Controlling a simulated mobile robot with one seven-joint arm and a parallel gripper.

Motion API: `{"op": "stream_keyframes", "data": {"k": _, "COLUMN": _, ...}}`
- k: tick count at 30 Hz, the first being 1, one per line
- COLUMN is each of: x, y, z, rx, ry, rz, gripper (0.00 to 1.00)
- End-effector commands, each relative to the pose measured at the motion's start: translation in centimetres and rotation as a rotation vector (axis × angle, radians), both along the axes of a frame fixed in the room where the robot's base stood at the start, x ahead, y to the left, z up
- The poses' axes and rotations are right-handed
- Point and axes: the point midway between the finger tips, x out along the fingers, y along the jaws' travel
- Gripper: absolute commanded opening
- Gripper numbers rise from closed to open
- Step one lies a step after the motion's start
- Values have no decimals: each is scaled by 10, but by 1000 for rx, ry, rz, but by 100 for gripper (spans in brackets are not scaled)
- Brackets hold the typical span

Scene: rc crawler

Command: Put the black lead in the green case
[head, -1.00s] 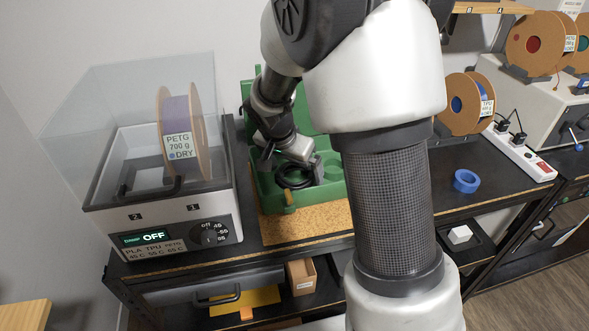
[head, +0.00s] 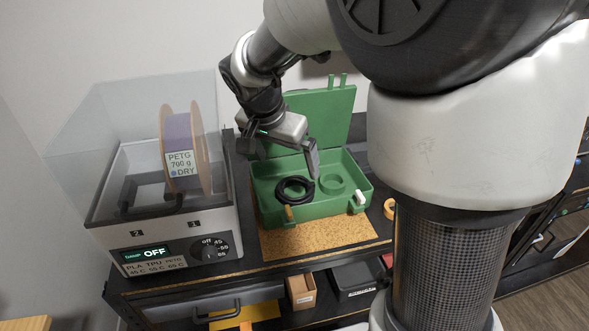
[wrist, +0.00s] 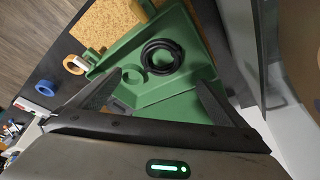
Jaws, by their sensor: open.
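The black lead (head: 294,190) is a coiled black ring lying inside the green case (head: 318,209), in its left part. The case is open, with its lid raised at the back. The lead also shows in the wrist view (wrist: 162,57), beside a green ring-shaped feature of the case (wrist: 131,63). My gripper (head: 281,158) is open and empty above the case, with its fingers apart. In the wrist view its two fingers (wrist: 160,95) do not touch the lead.
A filament dryer (head: 165,230) with a clear cover and a purple spool (head: 180,140) stands close on the left. A cork mat (head: 310,240) lies under and before the case. A tan tape roll (head: 389,208) sits to the right. My arm hides much of the right side.

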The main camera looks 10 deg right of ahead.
Motion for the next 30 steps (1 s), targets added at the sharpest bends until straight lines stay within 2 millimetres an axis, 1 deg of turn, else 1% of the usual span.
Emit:
{"op": "stream_keyframes", "data": {"k": 2, "x": -14, "y": -6, "z": 14, "rx": 9, "ry": -2, "rz": 33, "gripper": 97}}
{"op": "stream_keyframes", "data": {"k": 5, "x": -43, "y": -14, "z": 36, "rx": 22, "ry": -1, "rz": 118, "gripper": 97}}
{"op": "stream_keyframes", "data": {"k": 6, "x": -57, "y": -18, "z": 44, "rx": 28, "ry": -4, "rz": 162, "gripper": 97}}
{"op": "stream_keyframes", "data": {"k": 8, "x": -80, "y": -22, "z": 56, "rx": 32, "ry": -9, "rz": 235, "gripper": 97}}
{"op": "stream_keyframes", "data": {"k": 9, "x": -96, "y": -24, "z": 62, "rx": 34, "ry": -13, "rz": 284, "gripper": 97}}
{"op": "stream_keyframes", "data": {"k": 11, "x": -118, "y": -26, "z": 70, "rx": 32, "ry": -23, "rz": 359, "gripper": 97}}
{"op": "stream_keyframes", "data": {"k": 12, "x": -133, "y": -27, "z": 73, "rx": 28, "ry": -32, "rz": 408, "gripper": 97}}
{"op": "stream_keyframes", "data": {"k": 15, "x": -165, "y": -27, "z": 78, "rx": 12, "ry": -56, "rz": 524, "gripper": 97}}
{"op": "stream_keyframes", "data": {"k": 18, "x": -189, "y": -25, "z": 79, "rx": -8, "ry": -76, "rz": 619, "gripper": 97}}
{"op": "stream_keyframes", "data": {"k": 21, "x": -204, "y": -23, "z": 78, "rx": -26, "ry": -90, "rz": 684, "gripper": 97}}
{"op": "stream_keyframes", "data": {"k": 24, "x": -211, "y": -22, "z": 77, "rx": -36, "ry": -98, "rz": 719, "gripper": 97}}
{"op": "stream_keyframes", "data": {"k": 30, "x": -213, "y": -21, "z": 76, "rx": -39, "ry": -98, "rz": 731, "gripper": 97}}
